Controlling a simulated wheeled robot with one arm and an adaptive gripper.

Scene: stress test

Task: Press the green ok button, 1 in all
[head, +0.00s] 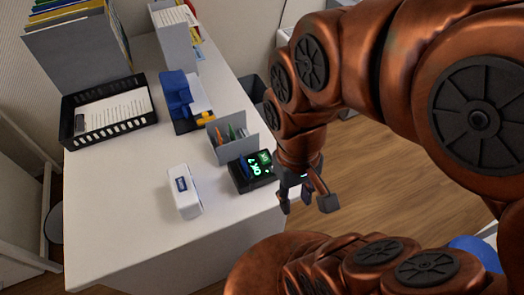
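A small dark device (240,184) with glowing green markings stands near the right edge of the white desk. A bright green glowing mark that looks like OK letters (254,169) is on its top face, and a smaller green patch shows behind it. The markings are too small to read surely. My gripper (306,204) is just right of the device, pointing down, with its two dark fingertips apart and nothing seen between them. It looks apart from the green mark, but its height over the desk is hard to tell. The device's right end is close to the gripper.
A grey pen holder (231,150) stands right behind the device. A white box-like item (184,191) lies to its left. Farther back are a blue item (176,96), a black paper tray (107,137) and grey file holders (74,52). The desk's front left is clear.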

